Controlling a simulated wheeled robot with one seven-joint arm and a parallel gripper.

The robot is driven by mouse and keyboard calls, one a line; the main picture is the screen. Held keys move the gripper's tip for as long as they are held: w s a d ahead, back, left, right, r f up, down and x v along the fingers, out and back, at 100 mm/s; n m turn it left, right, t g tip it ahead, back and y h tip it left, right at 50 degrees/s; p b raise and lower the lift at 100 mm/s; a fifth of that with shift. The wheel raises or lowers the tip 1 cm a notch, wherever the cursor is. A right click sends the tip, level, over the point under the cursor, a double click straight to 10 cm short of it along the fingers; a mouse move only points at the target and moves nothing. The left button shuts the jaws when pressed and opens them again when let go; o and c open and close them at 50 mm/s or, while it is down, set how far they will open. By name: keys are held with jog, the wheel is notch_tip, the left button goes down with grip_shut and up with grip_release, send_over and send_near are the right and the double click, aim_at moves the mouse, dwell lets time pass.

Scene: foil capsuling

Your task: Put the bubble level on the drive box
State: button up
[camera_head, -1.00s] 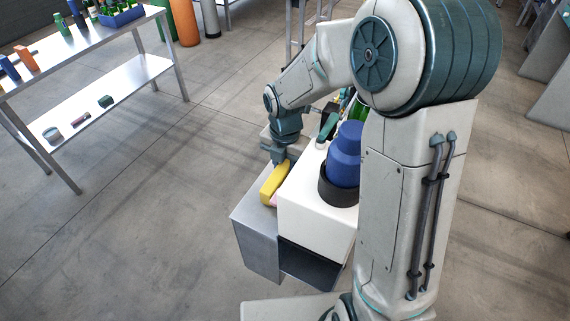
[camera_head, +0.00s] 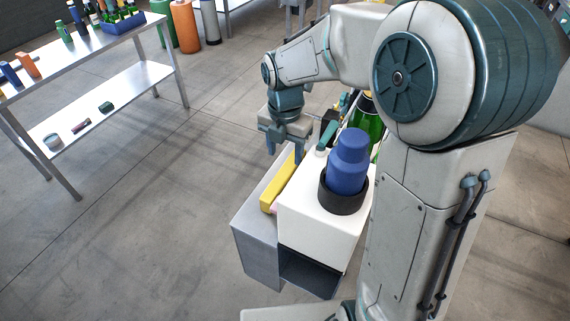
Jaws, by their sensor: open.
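The yellow bar that looks like the bubble level (camera_head: 279,192) lies lengthwise on top of the grey box (camera_head: 256,247), close along the left side of the white housing. This grey box appears to be the drive box. My gripper (camera_head: 284,158) is open, its fingers pointing down, above the far end of the yellow bar. It holds nothing that I can see. The far end of the bar is partly hidden by a finger, and whether the finger touches it cannot be told.
The white housing (camera_head: 310,220) carries a blue bottle-shaped piece (camera_head: 348,165) in a black ring, and a teal part (camera_head: 327,135). A green bottle (camera_head: 366,125) stands behind. A small pink thing (camera_head: 274,210) shows by the bar's near end. A metal table (camera_head: 115,80) stands left; floor between is clear.

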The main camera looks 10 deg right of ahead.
aim_at(285, 171)
jog(key=shift+r, duration=2)
